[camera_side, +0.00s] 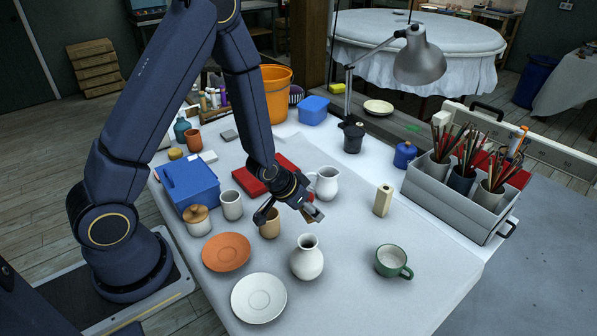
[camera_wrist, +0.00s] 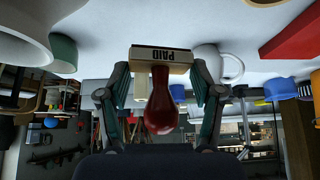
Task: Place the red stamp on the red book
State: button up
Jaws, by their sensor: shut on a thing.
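The red stamp has a dark red handle (camera_wrist: 161,108) and a pale wooden base marked PAID (camera_wrist: 162,57). My gripper (camera_wrist: 163,82) is shut on the stamp, with a finger on each side of it. In the side view my gripper (camera_side: 298,210) holds the stamp above the middle of the table, and only a little of the stamp shows. The red book (camera_side: 254,177) lies flat on the table behind my gripper, partly hidden by my forearm and wrist. The red book also shows at the upper right of the upside-down wrist view (camera_wrist: 294,34).
A white pitcher (camera_side: 327,184) stands close behind the stamp. A tan cup (camera_side: 269,224) is just left of it and a white vase (camera_side: 306,262) in front.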

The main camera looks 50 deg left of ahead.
jog(key=shift+s+d+m, duration=0.3)
jog(key=shift+s+d, duration=0.05)
jog(key=shift+d, duration=0.3)
jog(key=shift+s+r+h, duration=0.15)
jog(key=shift+r+h, duration=0.05)
jog(key=shift+h, duration=0.1)
jog(key=s+a+r+n+y, duration=0.1)
jog(key=s+a+r, duration=0.15)
jog(key=a, duration=0.45)
jog(key=s+a+r+n, duration=0.1)
jog(key=s+a, duration=0.2)
jog(key=a, duration=0.4)
jog(key=s+a+r+n+y, duration=0.1)
jog(key=s+a+r, duration=0.1)
jog(key=a, duration=0.6)
jog(key=w+a+f, duration=0.2)
jog(key=w, duration=0.1)
jog(key=w+a+f, duration=0.2)
jog(key=w+f, duration=0.1)
jog(key=w, duration=0.1)
jog(key=w+a+f, duration=0.2)
jog(key=w+f, duration=0.1)
jog(key=shift+w+f, duration=0.2)
jog(key=shift+w, duration=0.2)
jog(key=shift+w+a+f, duration=0.2)
jog(key=shift+w+f, duration=0.2)
jog(key=shift+f, duration=1.7)
jog(key=shift+f, duration=0.1)
